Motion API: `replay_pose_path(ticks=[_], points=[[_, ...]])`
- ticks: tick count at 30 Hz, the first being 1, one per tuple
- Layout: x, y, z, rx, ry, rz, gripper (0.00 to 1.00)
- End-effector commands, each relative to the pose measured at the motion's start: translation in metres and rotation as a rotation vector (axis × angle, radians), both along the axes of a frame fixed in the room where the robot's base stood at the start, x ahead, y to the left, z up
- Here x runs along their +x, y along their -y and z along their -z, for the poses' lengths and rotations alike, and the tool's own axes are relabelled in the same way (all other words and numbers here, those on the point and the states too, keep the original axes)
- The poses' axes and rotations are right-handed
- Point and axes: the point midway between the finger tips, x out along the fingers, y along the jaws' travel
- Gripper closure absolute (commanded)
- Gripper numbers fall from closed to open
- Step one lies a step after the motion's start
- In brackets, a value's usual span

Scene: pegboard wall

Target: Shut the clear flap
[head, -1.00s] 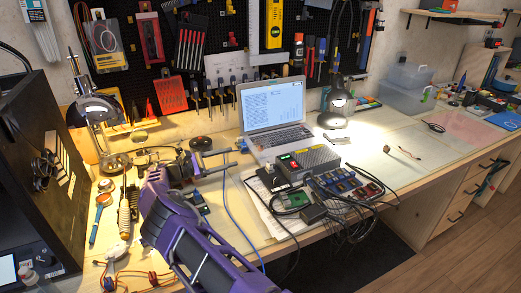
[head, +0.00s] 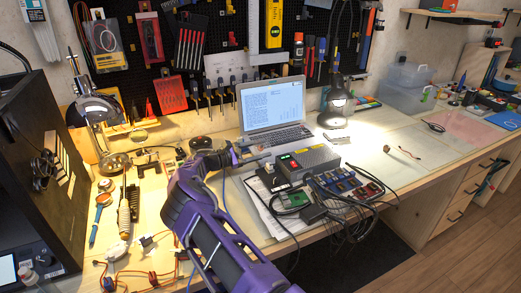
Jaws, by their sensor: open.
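I cannot clearly make out a clear flap at this size. A grey box (head: 312,164) with a green display and a red spot lies on the bench in front of the laptop; a small pale piece (head: 269,168) shows at its left end, and I cannot tell if it is the flap. My gripper (head: 262,157) is just left of the box, pointing right, with thin fingers and nothing seen between them. It is open. I cannot tell whether the fingers touch anything. My purple arm hides part of the bench below.
An open laptop (head: 274,112) stands behind the box. Circuit boards and cables (head: 345,190) crowd its front and right. A lit lamp (head: 337,100) stands behind right. Tools and wires cover the left bench. Clear bins (head: 403,78) stand far right; the bench before them is mostly free.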

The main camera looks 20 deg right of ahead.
Motion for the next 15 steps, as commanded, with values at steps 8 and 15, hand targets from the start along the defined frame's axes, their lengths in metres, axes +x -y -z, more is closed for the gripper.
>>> replay_pose_path(ticks=[8, 15], points=[[0.0, -0.0004, 0.0001, 0.0, 0.0, 0.0, 0.83], [0.0, -0.0006, 0.0002, 0.0, 0.0, 0.0, 1.0]])
